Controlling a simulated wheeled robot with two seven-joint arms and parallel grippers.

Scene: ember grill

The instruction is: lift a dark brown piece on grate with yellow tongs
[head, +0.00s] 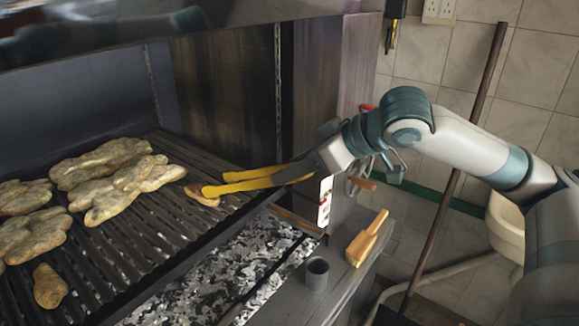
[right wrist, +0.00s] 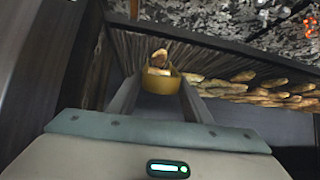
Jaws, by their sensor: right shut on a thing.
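My right gripper (head: 308,168) is shut on the yellow tongs (head: 250,180) at the right end of the grate (head: 175,222). The tongs point left, and their tips are at a small brown piece (head: 201,196) near the grate's right edge. I cannot tell whether the piece is gripped or clear of the bars. In the right wrist view the tongs (right wrist: 158,84) show between my fingers, with the brown piece (right wrist: 158,58) just beyond. My left gripper is not in view.
Several pale browned flat pieces (head: 100,165) lie on the grate's left half, with a small brown one (head: 49,287) in front. Ash and coals (head: 215,285) lie below. A grey cup (head: 316,274) and a wooden tool (head: 368,238) stand on the right ledge. A long pole (head: 465,150) leans at right.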

